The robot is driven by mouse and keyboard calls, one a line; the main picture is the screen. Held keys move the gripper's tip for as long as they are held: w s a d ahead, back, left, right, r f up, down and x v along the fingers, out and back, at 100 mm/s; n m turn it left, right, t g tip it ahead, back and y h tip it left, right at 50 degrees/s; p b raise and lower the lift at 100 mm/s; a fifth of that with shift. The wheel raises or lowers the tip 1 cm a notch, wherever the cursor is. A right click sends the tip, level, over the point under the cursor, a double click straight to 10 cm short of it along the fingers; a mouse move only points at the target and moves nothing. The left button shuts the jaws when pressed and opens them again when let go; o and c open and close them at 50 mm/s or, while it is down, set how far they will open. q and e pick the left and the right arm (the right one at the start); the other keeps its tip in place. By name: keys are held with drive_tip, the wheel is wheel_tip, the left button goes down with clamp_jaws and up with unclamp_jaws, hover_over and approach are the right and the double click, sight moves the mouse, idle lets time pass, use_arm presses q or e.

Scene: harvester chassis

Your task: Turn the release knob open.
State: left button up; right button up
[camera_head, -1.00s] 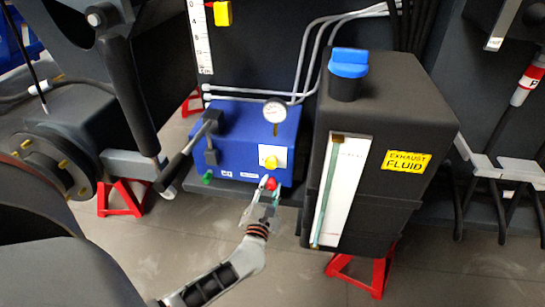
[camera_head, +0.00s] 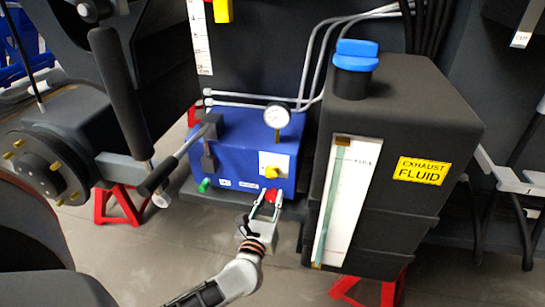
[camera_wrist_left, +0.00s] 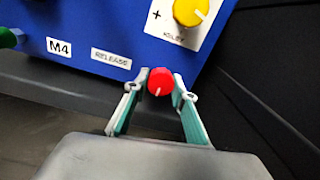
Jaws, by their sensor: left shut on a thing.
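The release knob is red and round, low on the front right of the blue box (camera_head: 236,163). In the head view the red knob (camera_head: 272,195) is partly covered by my fingertips. In the left wrist view the red knob (camera_wrist_left: 160,81) shows a short white mark on its lower face, and a RELEASE label (camera_wrist_left: 111,58) is to its left. My left gripper (camera_head: 267,202) reaches up to the knob from below. In the left wrist view its fingertips (camera_wrist_left: 161,88) stand on both sides of the knob, shut on it. My right gripper is not in view.
A yellow knob (camera_head: 271,172) sits just above the red one, and a green fitting (camera_head: 204,185) is at the box's left. A lever (camera_head: 172,168) angles across the box's left front. A black fluid tank (camera_head: 405,130) stands close on the right. Open floor lies below.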

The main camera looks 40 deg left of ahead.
use_arm(q)
drive_tip(key=shift+r, duration=0.1)
idle(0.3)
drive_tip(key=o, duration=1.1)
drive_tip(key=shift+w, duration=0.1)
drive_tip(key=shift+s+d, duration=0.25)
drive_tip(key=shift+s, duration=0.25)
drive_tip(key=v, duration=0.6)
drive_tip(key=shift+s+d, duration=0.15)
drive_tip(key=shift+s, duration=0.05)
